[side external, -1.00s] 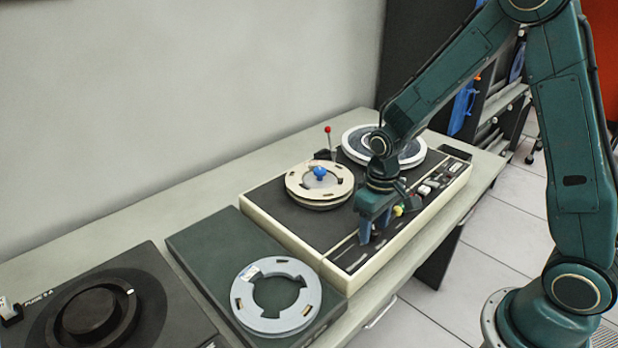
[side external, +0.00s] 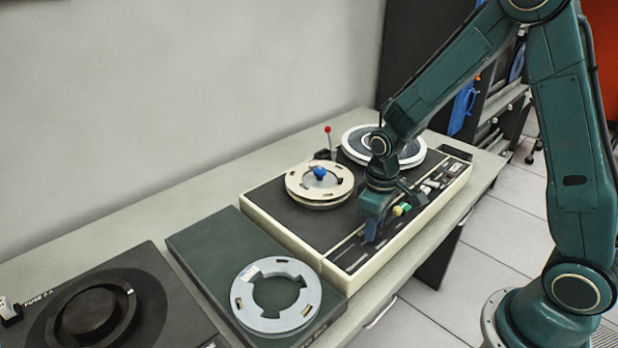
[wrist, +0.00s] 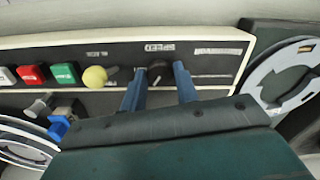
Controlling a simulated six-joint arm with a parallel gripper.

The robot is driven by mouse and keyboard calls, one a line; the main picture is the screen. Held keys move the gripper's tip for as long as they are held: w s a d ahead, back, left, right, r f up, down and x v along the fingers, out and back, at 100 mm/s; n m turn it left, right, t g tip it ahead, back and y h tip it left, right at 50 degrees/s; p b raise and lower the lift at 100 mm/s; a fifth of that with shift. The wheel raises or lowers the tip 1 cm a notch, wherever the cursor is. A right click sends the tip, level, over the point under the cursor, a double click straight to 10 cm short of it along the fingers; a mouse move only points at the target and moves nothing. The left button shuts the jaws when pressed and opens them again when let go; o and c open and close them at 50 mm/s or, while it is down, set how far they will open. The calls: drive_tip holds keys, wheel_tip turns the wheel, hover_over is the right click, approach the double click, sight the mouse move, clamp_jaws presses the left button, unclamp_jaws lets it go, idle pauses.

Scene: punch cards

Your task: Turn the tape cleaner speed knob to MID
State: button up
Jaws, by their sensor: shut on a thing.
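The tape cleaner (side external: 345,268) is a cream-edged unit with a black top on the bench. Its speed knob (wrist: 157,70) is small and dark and sits below the upside-down SPEED label in the wrist view. My gripper (wrist: 160,85) is down at the front panel, with one blue finger on each side of the knob, shut on it. In the side view my gripper (side external: 373,230) hides the knob. The MID mark and the knob's exact setting cannot be read.
A yellow knob (wrist: 95,77), a green button (wrist: 64,73) and a red button (wrist: 33,76) lie close beside my fingers. A cream reel (side external: 300,182) with a blue hub stands behind. A grey ring (side external: 243,295) lies on the dark green box to the left.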

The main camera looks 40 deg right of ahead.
drive_tip(key=n, duration=0.6)
drive_tip(key=shift+n, duration=0.3)
idle(0.4)
drive_tip(key=o, duration=1)
drive_tip(key=shift+c, duration=0.2)
drive_tip(key=shift+r, duration=0.15)
wheel_tip(320, 180, up, 14)
drive_tip(key=shift+f, duration=0.2)
